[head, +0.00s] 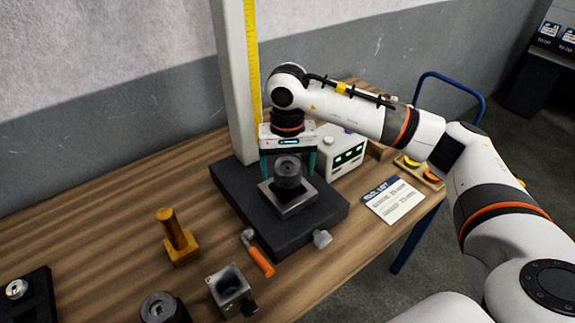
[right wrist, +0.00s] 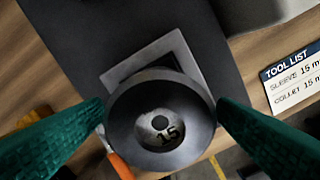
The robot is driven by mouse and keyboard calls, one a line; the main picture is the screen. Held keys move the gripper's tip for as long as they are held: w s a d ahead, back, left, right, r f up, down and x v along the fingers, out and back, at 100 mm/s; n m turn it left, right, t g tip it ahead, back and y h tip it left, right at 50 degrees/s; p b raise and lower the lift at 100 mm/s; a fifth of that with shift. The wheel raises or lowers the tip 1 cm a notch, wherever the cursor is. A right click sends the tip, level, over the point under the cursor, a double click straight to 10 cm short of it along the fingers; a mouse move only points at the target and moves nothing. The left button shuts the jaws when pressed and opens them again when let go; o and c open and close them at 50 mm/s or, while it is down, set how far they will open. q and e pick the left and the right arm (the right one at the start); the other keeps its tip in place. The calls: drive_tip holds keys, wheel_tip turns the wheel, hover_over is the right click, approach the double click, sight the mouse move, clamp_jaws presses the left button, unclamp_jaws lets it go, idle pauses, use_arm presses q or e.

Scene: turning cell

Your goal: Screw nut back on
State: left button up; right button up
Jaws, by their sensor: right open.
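A dark grey round part (head: 288,172), which looks like the nut, stands upright in a square metal holder (head: 297,208) on the black base of the column stand. In the right wrist view the round part (right wrist: 150,140) shows its top face with a small centre hole and the number 15. My right gripper (head: 288,165) points down over it, open, with one green finger on each side. In the right wrist view the fingertips (right wrist: 160,107) sit close beside its rim; I cannot tell whether they touch. My left gripper is not in view.
A tool list card (head: 393,199) and a white device (head: 342,152) are to the right.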

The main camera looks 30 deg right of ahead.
wheel_tip(320, 180, up, 12)
drive_tip(key=b, duration=0.2)
idle(0.4)
idle(0.4)
